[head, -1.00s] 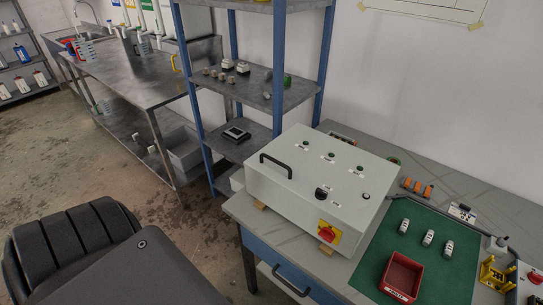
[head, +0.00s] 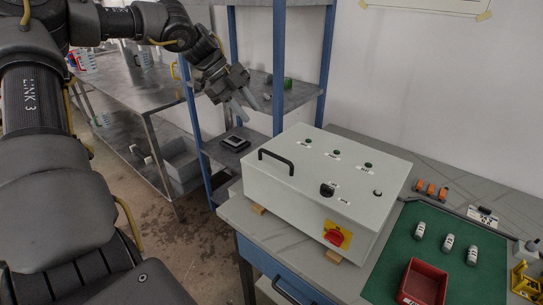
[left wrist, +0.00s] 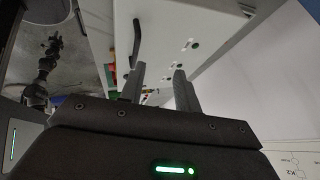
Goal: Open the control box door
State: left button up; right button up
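The control box (head: 310,200) is a light grey case lying on the workbench, its door facing up and shut. A black bar handle (head: 276,160) stands on the door's left part. My right gripper is not in the head view.
A green mat (head: 400,255) with a red bin (head: 423,284) and several small parts lies right of the box. A blue-post shelf (head: 279,60) stands behind, close to my left gripper. A drawer (head: 265,262) is under the bench.

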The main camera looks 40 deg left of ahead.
pick_arm(q)
jog(key=g+y, duration=0.1)
jog(key=g, duration=0.1)
send_near(271, 155)
jog(key=shift+m, duration=0.3)
jog(key=x, duration=0.7)
jog(key=shift+w+d+f+p, duration=0.15)
jog(key=shift+w+d+p, duration=0.2)
jog(key=shift+d, duration=0.15)
grip_shut()
